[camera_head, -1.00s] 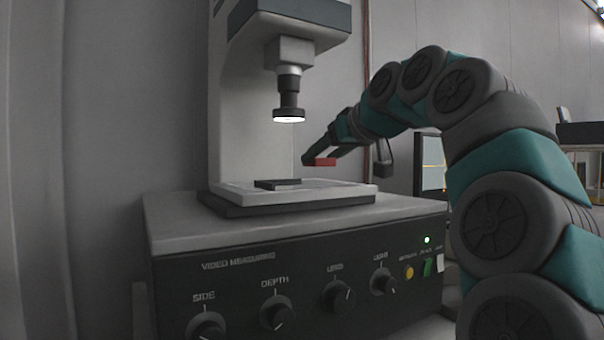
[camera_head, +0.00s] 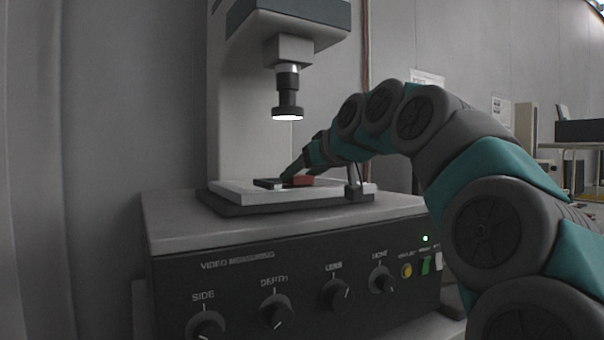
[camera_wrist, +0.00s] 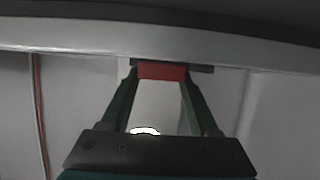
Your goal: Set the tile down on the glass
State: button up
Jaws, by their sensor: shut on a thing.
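The red tile (camera_head: 303,181) is between the fingers of my gripper (camera_head: 296,177), low over the stage of the measuring machine. In the wrist view the tile (camera_wrist: 162,72) spans the gap between both fingertips (camera_wrist: 161,76). A dark flat plate (camera_head: 268,183) lies on the pale stage (camera_head: 235,188), just left of the tile. The wrist view shows a dark strip (camera_wrist: 202,68) right behind the tile. I cannot tell whether the tile touches the stage or the plate. No clear glass surface can be made out apart from these.
The lens column (camera_head: 287,95) with its lit ring hangs above the stage, left of my gripper. The machine's upright body (camera_head: 235,140) stands behind. The control panel (camera_head: 310,270) with knobs is below in front. The stage's front left is bare.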

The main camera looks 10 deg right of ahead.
jog(key=o, duration=1.4)
jog(key=shift+f, duration=0.1)
jog(key=shift+c, duration=0.2)
jog(key=b+v, duration=0.1)
jog(key=v, duration=1.1)
